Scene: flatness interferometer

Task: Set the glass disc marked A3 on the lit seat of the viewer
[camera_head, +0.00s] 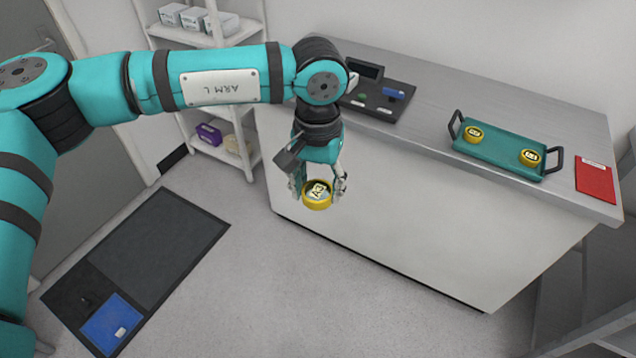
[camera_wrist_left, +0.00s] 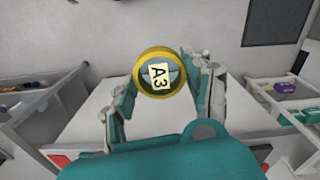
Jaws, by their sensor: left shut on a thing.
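The glass disc marked A3 (camera_head: 317,196) has a yellow rim and a pale label. My left gripper (camera_head: 319,184) is shut on it and holds it in the air in front of the counter, below the counter top's level in the picture. In the left wrist view the disc (camera_wrist_left: 160,75) sits between the fingers with the A3 label facing the camera. A black unit (camera_head: 400,105) at the counter's left end looks like the viewer. My arm hides part of it, and I cannot make out a lit seat. My right gripper is not in view.
A red booklet (camera_head: 596,180) lies at the right end. A white shelf (camera_head: 160,32) stands at the back left. A dark mat (camera_head: 160,250) lies on the floor.

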